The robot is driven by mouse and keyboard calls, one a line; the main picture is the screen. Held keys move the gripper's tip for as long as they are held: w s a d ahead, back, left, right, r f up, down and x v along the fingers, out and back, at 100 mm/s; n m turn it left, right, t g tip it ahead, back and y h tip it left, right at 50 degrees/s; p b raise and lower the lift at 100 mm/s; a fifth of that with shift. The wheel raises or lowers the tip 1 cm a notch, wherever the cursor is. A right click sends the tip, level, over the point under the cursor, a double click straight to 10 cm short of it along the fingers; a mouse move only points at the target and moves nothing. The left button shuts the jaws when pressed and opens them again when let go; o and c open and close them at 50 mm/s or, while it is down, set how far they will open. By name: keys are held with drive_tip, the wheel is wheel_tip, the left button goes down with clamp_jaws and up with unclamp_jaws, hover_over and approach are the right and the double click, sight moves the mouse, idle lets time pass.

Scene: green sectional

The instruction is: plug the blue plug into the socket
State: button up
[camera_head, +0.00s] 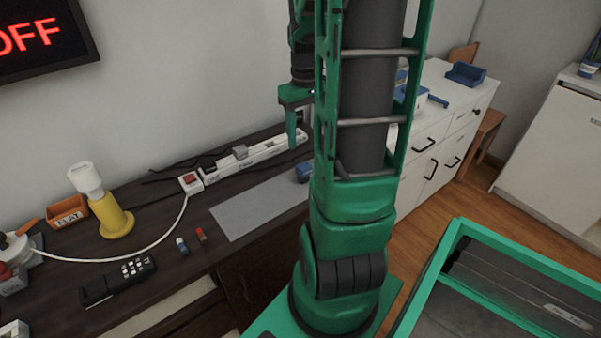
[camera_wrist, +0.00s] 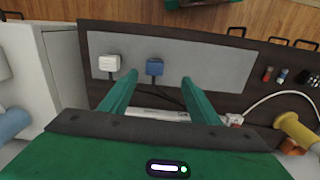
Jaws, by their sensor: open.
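The blue plug (camera_head: 304,172) lies on the grey mat (camera_head: 256,205), partly behind my arm in the head view. In the wrist view the blue plug (camera_wrist: 155,68) shows on the mat, beyond and between my fingertips, with a dark cord leading toward the strip. My gripper (camera_wrist: 158,78) is open and empty; in the head view my gripper (camera_head: 291,140) points down near the strip's right end. The white power strip (camera_head: 262,152) lies along the wall with dark and grey plugs on it. The strip (camera_wrist: 160,115) is largely hidden by my gripper in the wrist view.
A white plug (camera_wrist: 108,63) lies left of the blue one in the wrist view. The red switch (camera_head: 190,181), yellow lamp-like stand (camera_head: 116,222), black remote (camera_head: 118,278) and two small cylinders (camera_head: 183,246) occupy the desk's left. The mat's middle is clear.

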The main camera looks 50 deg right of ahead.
drive_tip(key=d+f, duration=0.1)
drive_tip(key=d, duration=0.1)
hover_over(303, 165)
drive_tip(key=f, duration=0.5)
drive_tip(key=shift+s+d+f, duration=0.2)
drive_tip(key=shift+s, duration=0.15)
drive_tip(key=shift+w+a+f, duration=0.1)
drive_tip(key=shift+w+f, duration=0.05)
drive_tip(key=shift+f, duration=1.3)
drive_tip(key=shift+w+a+f, duration=0.1)
drive_tip(key=shift+f, duration=1.3)
drive_tip(key=c, duration=1.2)
drive_tip(key=shift+o, duration=0.2)
drive_tip(key=shift+r, duration=0.1)
